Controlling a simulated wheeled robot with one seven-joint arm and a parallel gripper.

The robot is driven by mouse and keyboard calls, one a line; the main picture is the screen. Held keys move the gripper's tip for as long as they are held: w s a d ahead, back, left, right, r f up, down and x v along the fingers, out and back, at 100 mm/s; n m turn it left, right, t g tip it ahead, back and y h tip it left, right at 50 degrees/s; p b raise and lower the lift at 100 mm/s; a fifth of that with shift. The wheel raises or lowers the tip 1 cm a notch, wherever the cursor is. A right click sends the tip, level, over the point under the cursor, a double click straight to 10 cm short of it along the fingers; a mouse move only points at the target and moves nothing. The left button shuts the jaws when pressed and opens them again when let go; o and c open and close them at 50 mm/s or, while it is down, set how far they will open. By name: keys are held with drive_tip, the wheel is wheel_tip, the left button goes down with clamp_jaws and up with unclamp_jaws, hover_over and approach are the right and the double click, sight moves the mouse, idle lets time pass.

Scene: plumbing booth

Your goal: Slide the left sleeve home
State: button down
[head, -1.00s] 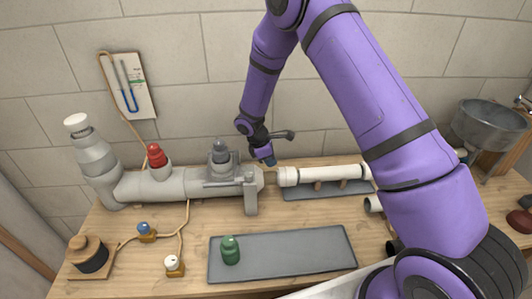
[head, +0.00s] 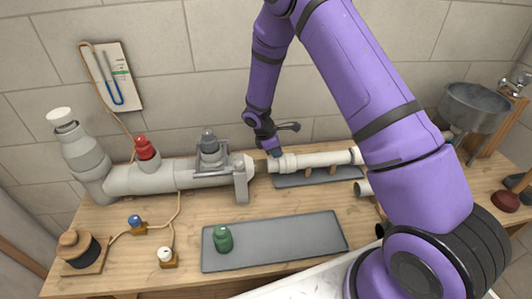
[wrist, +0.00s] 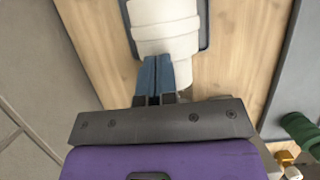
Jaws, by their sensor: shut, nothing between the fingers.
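A white pipe (head: 325,159) lies on wooden supports over a grey tray. A wider white sleeve (head: 287,164) sits around its left end. The sleeve also shows in the wrist view (wrist: 165,22). To its left is the open end of the fixed grey-white pipe run (head: 215,172), with a short gap between. My gripper (head: 276,153) is just above and behind the sleeve's left part. In the wrist view, its blue fingers (wrist: 156,62) are shut together and empty, overlapping the sleeve's near edge. I cannot tell whether they touch it.
A grey clamp (head: 241,181) stands at the pipe run's right end. A red-capped fitting (head: 145,150) and a grey-capped one (head: 209,147) rise from the run. A green bottle-like part (head: 223,239) stands on the front grey mat (head: 290,240). Wood in front of the pipe is clear.

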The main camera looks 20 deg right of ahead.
drive_tip(key=shift+d, duration=0.1)
drive_tip(key=v, duration=1.1)
drive_tip(key=s+d+r+m+t+y, duration=0.1)
drive_tip(key=s+d+r+m, duration=0.2)
drive_tip(key=r, duration=0.5)
drive_tip(key=s+r+m+t, duration=0.1)
drive_tip(key=s+r+m, duration=0.1)
drive_tip(key=s+r, duration=0.5)
drive_tip(key=s+d+r+m+y, duration=0.1)
drive_tip(key=s+d+r+m, duration=0.15)
drive_tip(key=r, duration=0.75)
drive_tip(key=s+r+m+t+y, duration=0.1)
drive_tip(key=s+r+m, duration=0.3)
drive_tip(key=s, duration=0.7)
drive_tip(key=s+r+m+t+y, duration=0.1)
drive_tip(key=s+r+m+t, duration=0.2)
drive_tip(key=s, duration=0.9)
drive_tip(key=shift+s+d+r+m, duration=0.15)
drive_tip(key=shift+s+r+m, duration=0.05)
drive_tip(key=shift+r+m, duration=0.4)
